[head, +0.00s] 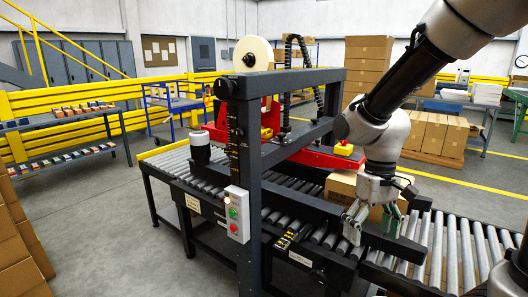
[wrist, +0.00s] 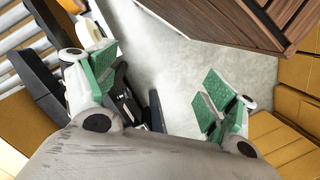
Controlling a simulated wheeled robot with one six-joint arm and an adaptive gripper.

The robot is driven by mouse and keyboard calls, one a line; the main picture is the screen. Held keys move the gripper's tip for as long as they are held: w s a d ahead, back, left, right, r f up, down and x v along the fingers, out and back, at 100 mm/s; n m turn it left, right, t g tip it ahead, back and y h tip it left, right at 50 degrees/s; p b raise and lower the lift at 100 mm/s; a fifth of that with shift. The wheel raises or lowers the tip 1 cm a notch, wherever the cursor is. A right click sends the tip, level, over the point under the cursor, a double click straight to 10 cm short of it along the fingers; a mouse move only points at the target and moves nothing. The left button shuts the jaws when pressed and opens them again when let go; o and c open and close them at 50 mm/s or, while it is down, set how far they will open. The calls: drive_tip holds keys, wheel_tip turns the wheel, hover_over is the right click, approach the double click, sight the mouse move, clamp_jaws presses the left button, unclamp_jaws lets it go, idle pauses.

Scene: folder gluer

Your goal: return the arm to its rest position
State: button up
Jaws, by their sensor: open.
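My arm (head: 388,95) reaches in from the upper right in the head view. My gripper (head: 374,228) hangs at its end, pointing down over the roller conveyor, close to the dark side rail. In the wrist view, my gripper (wrist: 160,95) shows its two green-padded fingers wide apart, with nothing between them. A cardboard box (head: 345,190) lies on the conveyor just behind my gripper in the head view; my gripper hides part of it. I cannot tell whether they touch.
The case-sealing machine (head: 252,150) with its dark frame and red parts stands left of my arm. Roller conveyor (head: 455,250) runs to the right. Stacked cartons (head: 435,132) stand behind. In the wrist view, a brown slatted thing (wrist: 240,20) and cartons (wrist: 290,110) lie at the right.

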drive_tip(key=s+d+r+m+t, duration=0.1)
drive_tip(key=s+d+r+t, duration=0.2)
drive_tip(key=d+r, duration=0.3)
drive_tip(key=s+d+r+m+t, duration=0.2)
drive_tip(key=s+d+r+t, duration=0.1)
drive_tip(key=s+d+r, duration=0.2)
wheel_tip(320, 180, up, 2)
drive_tip(key=shift+s+d+r, duration=0.25)
drive_tip(key=shift+d, duration=0.2)
